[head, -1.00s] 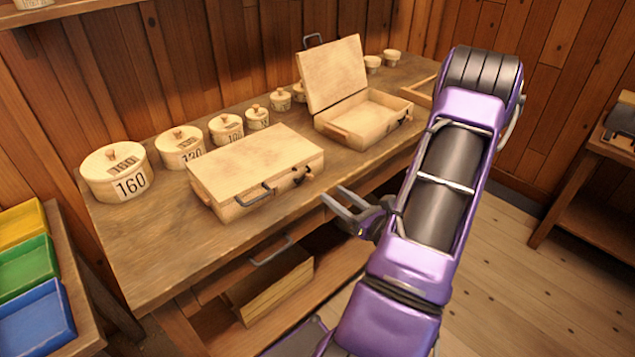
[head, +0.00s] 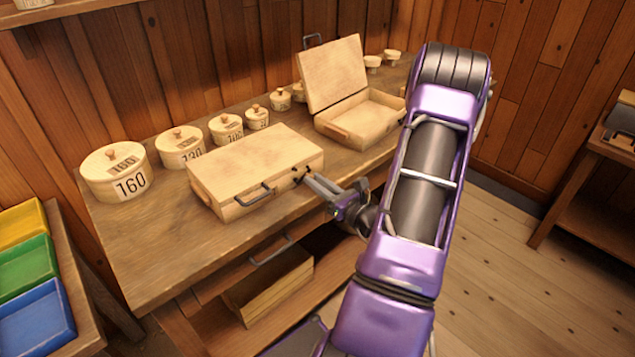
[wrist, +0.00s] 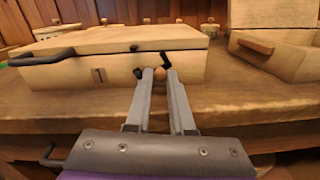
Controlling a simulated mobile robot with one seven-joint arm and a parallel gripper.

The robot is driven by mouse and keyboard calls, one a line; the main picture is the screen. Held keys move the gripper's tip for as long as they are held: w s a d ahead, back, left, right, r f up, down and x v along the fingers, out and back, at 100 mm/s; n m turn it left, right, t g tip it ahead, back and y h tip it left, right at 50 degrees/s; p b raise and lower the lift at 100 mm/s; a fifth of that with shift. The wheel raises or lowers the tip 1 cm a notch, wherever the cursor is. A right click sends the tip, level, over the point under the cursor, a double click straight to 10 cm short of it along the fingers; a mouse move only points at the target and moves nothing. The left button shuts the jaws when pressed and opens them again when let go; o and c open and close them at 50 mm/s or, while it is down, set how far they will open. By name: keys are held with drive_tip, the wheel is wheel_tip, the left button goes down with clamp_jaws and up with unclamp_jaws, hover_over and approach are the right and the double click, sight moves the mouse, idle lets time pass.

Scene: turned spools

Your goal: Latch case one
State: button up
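A closed pale wooden case (head: 250,160) lies on the bench with its lid down. It has a dark handle (head: 253,194) on its front. Small dark latch parts (wrist: 166,61) sit on the front, right of the handle. My gripper (head: 304,177) points at this latch area, its tips at the case front. In the wrist view, a round brown knob (wrist: 160,73) shows between the two fingertips, just below a tilted dark lever. I cannot tell whether the fingers press on the knob. A second case (head: 360,118) stands open behind, to the right.
Several lidded round wooden boxes (head: 116,173) stand behind the closed case along the wall. Below the bench front is a drawer handle (head: 270,250). Coloured trays (head: 28,265) are at the left.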

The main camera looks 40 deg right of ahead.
clamp_jaws()
drive_tip(key=shift+n, duration=0.3)
drive_tip(key=n+b, duration=0.2)
drive_tip(key=shift+a+r+n, duration=0.1)
drive_tip(key=shift+r+n, duration=0.2)
drive_tip(key=n+b, duration=0.2)
drive_tip(key=shift+a+r+n, duration=0.2)
drive_tip(key=shift+r+n, duration=0.15)
drive_tip(key=shift+n, duration=0.05)
drive_tip(key=n, duration=0.1)
drive_tip(key=n+b, duration=0.1)
drive_tip(key=shift+a+r+n, duration=0.25)
drive_tip(key=shift+r+n, duration=0.05)
drive_tip(key=shift+r, duration=0.1)
drive_tip(key=shift+s+a+r+n, duration=0.1)
drive_tip(key=shift+a+r+n, duration=0.1)
drive_tip(key=shift+n, duration=0.7)
drive_tip(key=shift+a+r+n, duration=0.1)
drive_tip(key=shift+a+n, duration=0.1)
drive_tip(key=shift+n, duration=0.7)
drive_tip(key=o, duration=0.6)
unclamp_jaws()
